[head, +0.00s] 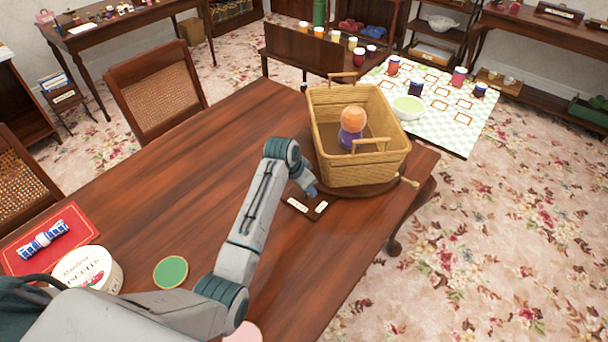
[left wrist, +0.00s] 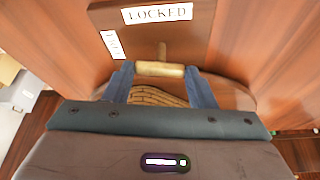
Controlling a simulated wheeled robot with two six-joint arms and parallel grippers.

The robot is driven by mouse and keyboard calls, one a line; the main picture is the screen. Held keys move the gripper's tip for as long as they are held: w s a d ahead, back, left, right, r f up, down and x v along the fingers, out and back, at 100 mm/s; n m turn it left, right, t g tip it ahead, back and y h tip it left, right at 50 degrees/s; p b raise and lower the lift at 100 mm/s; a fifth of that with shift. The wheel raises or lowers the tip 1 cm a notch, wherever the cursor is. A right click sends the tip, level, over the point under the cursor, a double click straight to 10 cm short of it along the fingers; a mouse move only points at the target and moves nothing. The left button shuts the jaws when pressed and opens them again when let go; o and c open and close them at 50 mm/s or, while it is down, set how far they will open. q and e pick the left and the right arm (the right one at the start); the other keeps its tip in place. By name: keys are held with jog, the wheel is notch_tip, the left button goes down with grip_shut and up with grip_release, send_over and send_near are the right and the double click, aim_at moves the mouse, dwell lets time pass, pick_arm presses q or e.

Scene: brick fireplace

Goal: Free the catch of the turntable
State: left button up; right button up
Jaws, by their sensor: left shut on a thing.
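The turntable (head: 372,189) is a round wooden disc on the table, under a wicker basket (head: 365,165). A small knob (head: 408,182) sticks out at its right. The catch's dark plate (head: 291,205) lies in front of it with two white labels. In the left wrist view one label (left wrist: 157,13) reads LOCKED; the other (left wrist: 113,44) is too tilted to read surely. The catch's pale wooden handle (left wrist: 160,69) points at the LOCKED label. My left gripper (head: 313,191) is at the catch, its fingers (left wrist: 160,72) shut on the handle. My right gripper is not in view.
An orange-topped purple figure (head: 352,125) sits in the basket. A white round box (head: 88,268), a green disc (head: 171,272) and a red mat (head: 60,220) lie at the table's left. The table's middle is clear. A checked mat (head: 455,125) lies beyond.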

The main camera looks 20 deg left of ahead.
pick_arm(q)
jog(key=shift+d+r+n+y+p, duration=0.1)
jog(key=shift+r+n+y+p, duration=0.15)
jog(key=shift+n+p, duration=0.35)
jog(key=shift+f+n+y+p, duration=0.2)
jog(key=shift+n+y+p, duration=0.05)
jog(key=shift+n+p, duration=0.3)
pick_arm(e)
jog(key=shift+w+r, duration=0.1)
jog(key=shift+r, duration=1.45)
pick_arm(q)
jog(key=o, duration=1)
jog(key=b+v, duration=0.2)
jog(key=v, duration=0.8)
jog(key=shift+s+r, duration=0.3)
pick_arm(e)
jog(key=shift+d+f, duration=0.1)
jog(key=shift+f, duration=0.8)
